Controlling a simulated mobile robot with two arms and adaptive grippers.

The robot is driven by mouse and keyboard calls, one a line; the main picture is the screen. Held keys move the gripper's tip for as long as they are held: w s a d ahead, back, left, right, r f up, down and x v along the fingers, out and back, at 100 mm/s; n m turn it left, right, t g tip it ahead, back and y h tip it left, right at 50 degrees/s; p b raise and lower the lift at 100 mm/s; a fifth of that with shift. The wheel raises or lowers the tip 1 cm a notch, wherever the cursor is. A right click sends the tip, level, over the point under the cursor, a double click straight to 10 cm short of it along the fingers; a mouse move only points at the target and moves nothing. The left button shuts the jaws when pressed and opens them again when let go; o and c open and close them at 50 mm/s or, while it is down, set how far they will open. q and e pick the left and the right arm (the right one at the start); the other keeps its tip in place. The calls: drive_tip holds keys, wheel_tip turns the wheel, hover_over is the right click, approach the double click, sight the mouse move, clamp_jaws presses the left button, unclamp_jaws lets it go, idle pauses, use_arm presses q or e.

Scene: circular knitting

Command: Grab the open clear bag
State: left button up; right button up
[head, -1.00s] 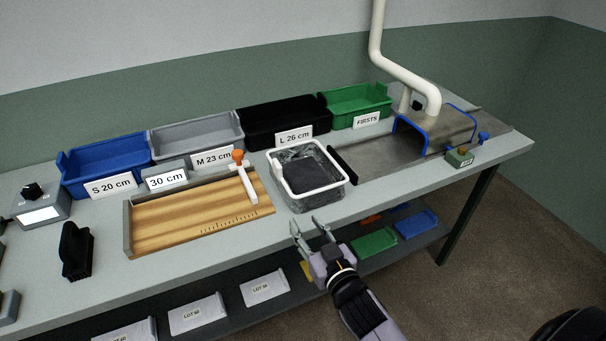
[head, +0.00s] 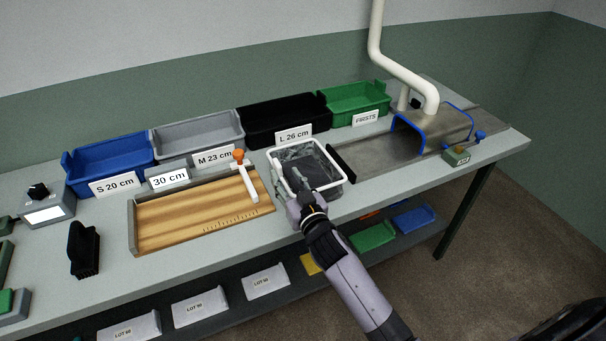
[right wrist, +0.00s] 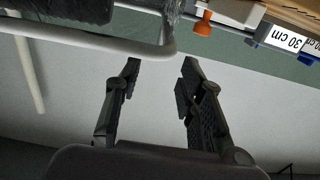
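The open clear bag (head: 298,152) stands on the table with a white square rim (head: 333,154) around its mouth and dark material inside. My right gripper (head: 308,182) is over the near part of the bag in the head view and covers part of its front rim. In the right wrist view its two fingers (right wrist: 160,67) are apart with nothing between them. The white rim (right wrist: 90,40) and a bit of the clear bag (right wrist: 174,15) show just beyond the fingertips there. I cannot tell whether a finger touches the rim. My left gripper is not in view.
A wooden measuring board (head: 190,216) with an orange-knobbed slider (head: 239,156) lies left of the bag. A metal tray with a blue-edged hood (head: 432,130) is to the right. Blue (head: 107,165), grey, black (head: 283,121) and green bins line the back. A shelf hangs below.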

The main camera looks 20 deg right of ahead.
sight(280, 168)
drive_tip(key=w+p, duration=0.1)
drive_tip(key=w, duration=0.4)
drive_tip(key=shift+a+f, duration=0.1)
drive_tip(key=shift+f, duration=0.05)
drive_tip(key=shift+c, duration=0.3)
clamp_jaws()
idle(0.4)
